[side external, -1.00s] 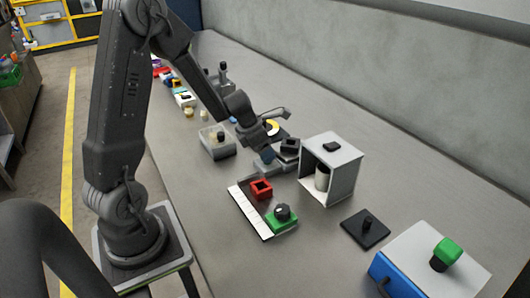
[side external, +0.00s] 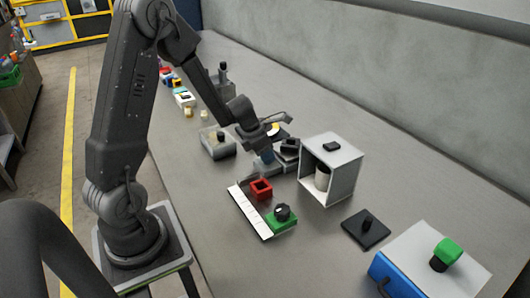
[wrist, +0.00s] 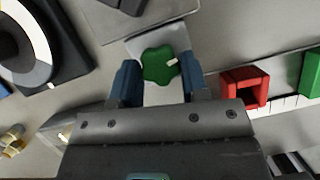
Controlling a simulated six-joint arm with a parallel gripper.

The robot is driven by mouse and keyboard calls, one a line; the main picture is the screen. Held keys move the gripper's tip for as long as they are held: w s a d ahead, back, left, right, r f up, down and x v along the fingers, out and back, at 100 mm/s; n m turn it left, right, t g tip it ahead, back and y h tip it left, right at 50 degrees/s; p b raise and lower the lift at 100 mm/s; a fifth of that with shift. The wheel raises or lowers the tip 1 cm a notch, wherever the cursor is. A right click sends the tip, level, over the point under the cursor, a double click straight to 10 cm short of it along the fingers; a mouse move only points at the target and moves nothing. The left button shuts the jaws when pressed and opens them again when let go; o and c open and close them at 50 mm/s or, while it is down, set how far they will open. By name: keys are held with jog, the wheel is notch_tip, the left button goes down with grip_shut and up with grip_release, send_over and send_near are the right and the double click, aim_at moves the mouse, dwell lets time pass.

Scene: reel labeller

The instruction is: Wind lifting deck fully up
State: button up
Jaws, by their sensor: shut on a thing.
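A green lobed knob (wrist: 154,68) with a white mark shows between my blue fingertips in the wrist view. My gripper (wrist: 159,80) is shut on it. In the side view my gripper (side external: 267,156) is low over the bench, and its fingers and the arm hide the knob there. The grey lifting deck (side external: 285,162) stands just beyond the fingertips, with a black block (side external: 290,146) on top. Part of its grey plate (wrist: 165,12) shows at the top of the wrist view. How high the deck stands is hard to tell.
A white open-fronted box (side external: 345,163) stands close right of the deck. A red square block (side external: 261,189) and a green block with black knob (side external: 283,217) sit by a white strip (side external: 247,212). A clear-topped box (side external: 217,145) is to the left. A black plate (side external: 366,229) lies front right.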

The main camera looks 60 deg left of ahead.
jog(key=shift+c, duration=0.7)
jog(key=shift+m, duration=0.3)
jog(key=m, duration=0.1)
jog(key=m+h, duration=0.1)
jog(key=m, duration=0.1)
jog(key=shift+a+m+h, duration=0.2)
jog(key=shift+m+h, duration=0.1)
jog(key=m+g, duration=0.1)
jog(key=m, duration=0.1)
jog(key=m+g+h, duration=0.1)
jog(key=m, duration=0.2)
jog(key=shift+w+a+m+h, duration=0.1)
jog(key=shift+w+m+h, duration=0.1)
jog(key=shift+m+h, duration=0.1)
jog(key=m+g, duration=0.1)
jog(key=m, duration=0.3)
jog(key=shift+w+g, duration=0.1)
jog(key=shift+g, duration=0.3)
jog(key=shift+w+m+g, duration=0.1)
jog(key=shift+m+g, duration=0.7)
jog(key=shift+m, duration=1.6)
